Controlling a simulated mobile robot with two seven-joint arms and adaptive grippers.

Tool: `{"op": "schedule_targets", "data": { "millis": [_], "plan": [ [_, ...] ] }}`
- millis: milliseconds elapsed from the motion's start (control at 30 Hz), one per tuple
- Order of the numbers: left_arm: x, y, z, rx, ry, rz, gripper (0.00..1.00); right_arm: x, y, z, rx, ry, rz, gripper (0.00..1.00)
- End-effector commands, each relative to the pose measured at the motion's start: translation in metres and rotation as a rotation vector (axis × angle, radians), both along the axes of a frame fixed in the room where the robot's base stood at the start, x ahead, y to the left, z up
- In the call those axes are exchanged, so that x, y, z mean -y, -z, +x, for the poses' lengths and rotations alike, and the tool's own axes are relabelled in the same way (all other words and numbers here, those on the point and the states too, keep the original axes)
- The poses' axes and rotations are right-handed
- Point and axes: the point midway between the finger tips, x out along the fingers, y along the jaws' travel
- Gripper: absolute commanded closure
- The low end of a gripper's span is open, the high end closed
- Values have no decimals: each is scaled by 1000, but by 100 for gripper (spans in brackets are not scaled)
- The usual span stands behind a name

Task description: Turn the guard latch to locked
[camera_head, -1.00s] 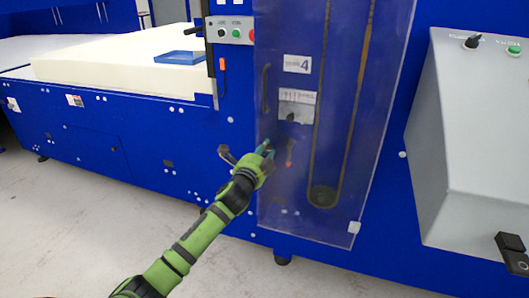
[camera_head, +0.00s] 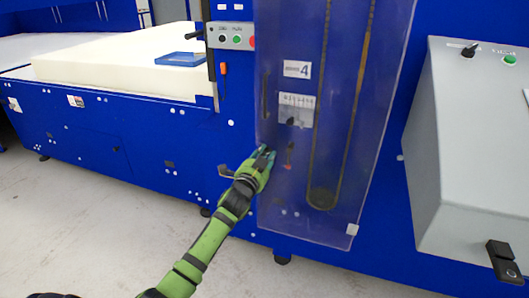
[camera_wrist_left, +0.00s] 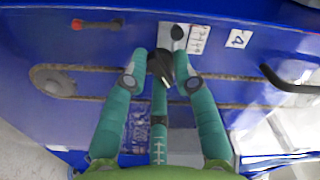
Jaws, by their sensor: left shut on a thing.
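My left gripper (camera_head: 266,153) is at the lower left part of the clear guard (camera_head: 338,140). In the left wrist view its two teal fingers (camera_wrist_left: 161,72) are closed in on a small dark piece, which looks like the guard latch (camera_wrist_left: 160,65). The fingertips hide part of it, and I cannot tell which way it is turned. The guard stands in front of the blue machine and looks closed. My right gripper is not in view.
A black knob on a grey scale plate (camera_head: 296,108) and a red-tipped lever (camera_head: 289,157) sit close to the gripper. A belt loop (camera_head: 322,197) runs behind the guard. A grey control box (camera_head: 470,150) stands right. The floor (camera_head: 90,225) is clear.

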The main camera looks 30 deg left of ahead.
Motion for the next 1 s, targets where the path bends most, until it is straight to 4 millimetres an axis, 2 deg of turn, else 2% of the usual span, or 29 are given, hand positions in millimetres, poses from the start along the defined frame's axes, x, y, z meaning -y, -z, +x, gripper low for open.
{"op": "schedule_targets", "data": {
  "millis": [33,533,667,1000],
  "plan": [
    [3,5,0,-3,3,-53,100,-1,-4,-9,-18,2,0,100],
    [6,4,0,107,3,-516,100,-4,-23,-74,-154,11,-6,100],
    [6,3,0,135,3,-631,100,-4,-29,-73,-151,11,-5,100],
    [7,3,0,191,4,-871,100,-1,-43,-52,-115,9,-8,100]
  ]
}}
